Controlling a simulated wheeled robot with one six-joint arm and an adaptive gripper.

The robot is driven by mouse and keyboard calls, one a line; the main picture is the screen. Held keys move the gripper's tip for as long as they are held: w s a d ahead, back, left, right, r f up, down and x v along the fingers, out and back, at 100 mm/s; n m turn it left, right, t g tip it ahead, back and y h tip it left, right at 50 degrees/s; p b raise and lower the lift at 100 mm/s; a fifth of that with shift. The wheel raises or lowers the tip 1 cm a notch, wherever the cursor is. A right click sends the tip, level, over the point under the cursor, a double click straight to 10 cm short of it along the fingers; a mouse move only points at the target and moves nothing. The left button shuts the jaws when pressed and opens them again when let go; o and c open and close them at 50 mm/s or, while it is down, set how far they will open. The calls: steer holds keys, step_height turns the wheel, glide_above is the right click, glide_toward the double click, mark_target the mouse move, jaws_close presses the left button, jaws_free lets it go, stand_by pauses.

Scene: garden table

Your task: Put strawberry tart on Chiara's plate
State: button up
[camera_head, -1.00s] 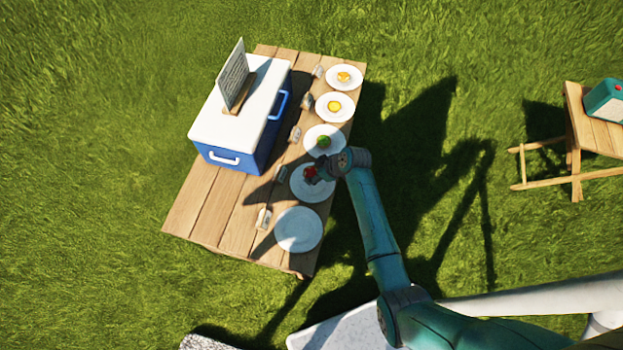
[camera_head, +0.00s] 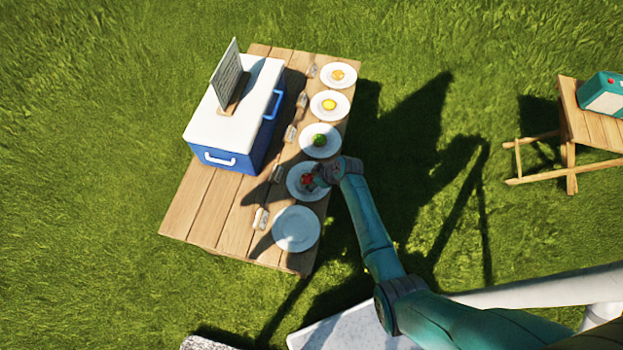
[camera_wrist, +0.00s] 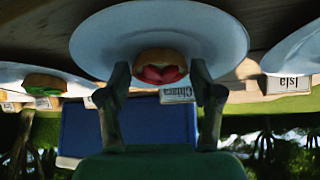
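The strawberry tart (camera_wrist: 160,67), a pale crust with a red top, sits on a white plate (camera_wrist: 100,40) in the upside-down wrist view. A card reading "Chiara" (camera_wrist: 177,94) stands beside that plate. In the head view the tart (camera_head: 307,180) is on the second plate from the front (camera_head: 296,191), partly hidden by my gripper (camera_head: 319,179). In the wrist view my gripper (camera_wrist: 160,72) has its two fingers apart, one on each side of the tart, with visible gaps between.
An empty plate (camera_head: 296,230) is nearest the front; a similar plate in the wrist view has an "Isla" card (camera_wrist: 287,85). Plates with a green-topped tart (camera_head: 319,140) and yellow-orange ones lie farther back. A blue-white cooler (camera_head: 230,130) with a board on top stands left.

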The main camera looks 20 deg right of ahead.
steer(key=shift+o, duration=0.8)
steer(key=shift+r, duration=0.1)
steer(key=v, duration=1.2)
